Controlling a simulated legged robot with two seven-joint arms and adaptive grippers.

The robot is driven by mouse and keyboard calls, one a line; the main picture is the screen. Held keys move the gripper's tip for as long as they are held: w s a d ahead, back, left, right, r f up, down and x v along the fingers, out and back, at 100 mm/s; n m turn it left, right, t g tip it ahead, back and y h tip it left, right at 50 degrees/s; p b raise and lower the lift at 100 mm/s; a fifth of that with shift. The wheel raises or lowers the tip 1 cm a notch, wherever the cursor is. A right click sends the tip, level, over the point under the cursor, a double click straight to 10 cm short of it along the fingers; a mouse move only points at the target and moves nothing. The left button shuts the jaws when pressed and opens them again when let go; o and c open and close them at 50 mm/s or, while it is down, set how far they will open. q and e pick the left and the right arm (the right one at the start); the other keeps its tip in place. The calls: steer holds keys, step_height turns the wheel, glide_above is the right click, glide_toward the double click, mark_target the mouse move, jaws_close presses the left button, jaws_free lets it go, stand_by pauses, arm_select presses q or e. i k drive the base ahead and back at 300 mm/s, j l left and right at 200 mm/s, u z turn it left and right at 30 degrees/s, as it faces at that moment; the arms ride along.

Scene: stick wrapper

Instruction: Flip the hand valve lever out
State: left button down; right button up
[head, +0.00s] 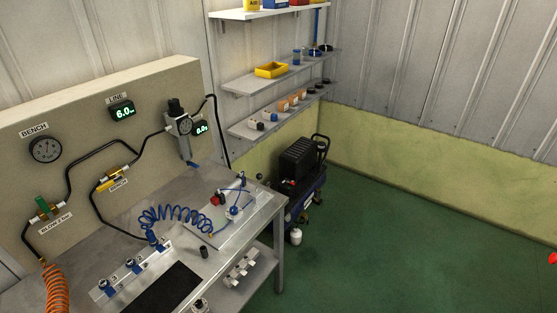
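A fitting plate (207,222) on the bench carries a red knob (217,199) and small parts with blue tubing. I cannot tell for certain which of these is the hand valve; the parts on the plate are too small to read a lever's position. Neither of my grippers is in view.
The bench (268,205) fills the lower left, with a coiled blue hose (180,214), a black mat (163,290) and a blue-knobbed manifold (130,266). A black compressor (299,165) stands beyond it. Wall shelves (268,77) hold small parts.

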mark_target(259, 176)
steer(key=i+l+u, duration=0.15)
steer(key=i+l, duration=0.8)
steer(key=i, duration=0.15)
